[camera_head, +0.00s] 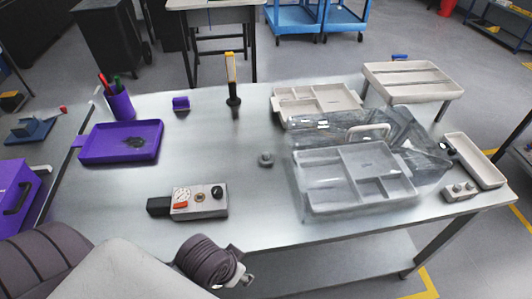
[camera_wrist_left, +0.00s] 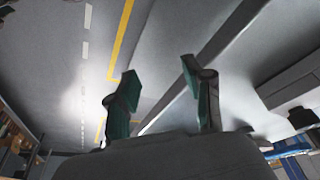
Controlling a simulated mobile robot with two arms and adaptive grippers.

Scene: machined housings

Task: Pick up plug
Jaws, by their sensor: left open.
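A small grey round piece (camera_head: 265,159), likely the plug, stands alone on the metal table (camera_head: 245,130) near its middle. It is too small to make out in detail. My right gripper is not in view.
A clear-walled bin (camera_head: 432,157) and beige divided trays (camera_head: 310,200) fill the right. The table around the grey piece is clear.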

